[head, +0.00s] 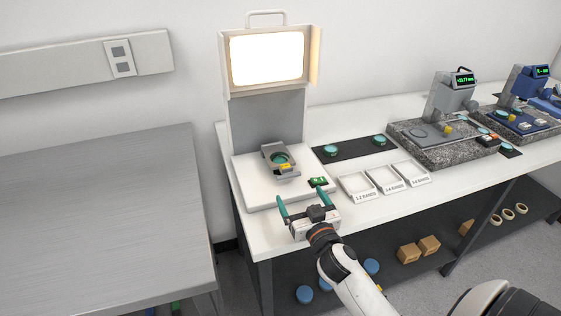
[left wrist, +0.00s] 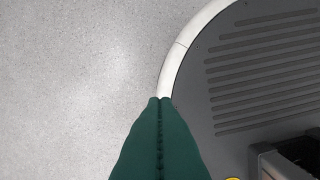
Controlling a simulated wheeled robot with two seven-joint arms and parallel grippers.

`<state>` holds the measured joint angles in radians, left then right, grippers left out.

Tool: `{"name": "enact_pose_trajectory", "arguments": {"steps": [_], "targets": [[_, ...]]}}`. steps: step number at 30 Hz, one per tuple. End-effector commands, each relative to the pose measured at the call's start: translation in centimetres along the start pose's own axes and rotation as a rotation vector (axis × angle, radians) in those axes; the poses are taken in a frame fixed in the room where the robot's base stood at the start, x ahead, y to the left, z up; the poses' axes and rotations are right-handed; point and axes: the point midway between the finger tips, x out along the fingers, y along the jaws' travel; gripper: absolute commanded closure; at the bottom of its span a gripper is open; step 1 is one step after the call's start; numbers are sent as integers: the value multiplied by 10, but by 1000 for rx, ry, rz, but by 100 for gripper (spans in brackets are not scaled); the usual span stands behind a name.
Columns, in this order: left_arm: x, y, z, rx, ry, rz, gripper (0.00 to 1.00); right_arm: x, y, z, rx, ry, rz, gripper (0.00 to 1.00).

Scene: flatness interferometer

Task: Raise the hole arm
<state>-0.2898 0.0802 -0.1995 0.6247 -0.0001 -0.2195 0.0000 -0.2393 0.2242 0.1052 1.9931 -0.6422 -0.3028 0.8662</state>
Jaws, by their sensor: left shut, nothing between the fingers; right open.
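The interferometer is a white base (head: 248,182) with a grey upright panel (head: 268,122) and a bright lamp box (head: 267,58) on top. A small grey bracket (head: 274,149), likely the hole arm, lies low on the base. A green disc (head: 280,159) shows in its opening, with a yellow piece (head: 283,167) at its front. My right gripper (head: 308,193) is open and empty, in front of the base and apart from the bracket, its teal fingers pointing toward it. My left gripper (left wrist: 160,99) is shut and empty over the floor beside my own base.
Three white labelled trays (head: 384,179) and a dark mat with two teal discs (head: 355,148) are to the right. Granite-based gauges (head: 450,145) stand farther right. A bare grey table (head: 100,215) is at left.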

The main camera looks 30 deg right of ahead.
Motion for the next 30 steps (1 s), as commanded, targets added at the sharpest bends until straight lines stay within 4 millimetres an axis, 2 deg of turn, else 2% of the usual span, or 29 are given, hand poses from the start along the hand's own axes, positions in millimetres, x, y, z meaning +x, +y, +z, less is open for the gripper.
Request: {"name": "enact_pose_trajectory", "arguments": {"steps": [5,12,18,24,30], "targets": [[-3,-2,-2,0,4,-2,100,15,0,1,0,-1,0,8],[-11,-5,-20,0,32,-6,100,62,0,2,-2,-1,-1,8],[-13,-4,-17,1,27,-5,100,98,0,1,0,0,0,8],[-13,-2,-5,1,10,-3,100,116,0,0,0,0,0,8],[-13,-2,-5,1,8,-3,100,120,0,-1,0,1,0,8]]}}
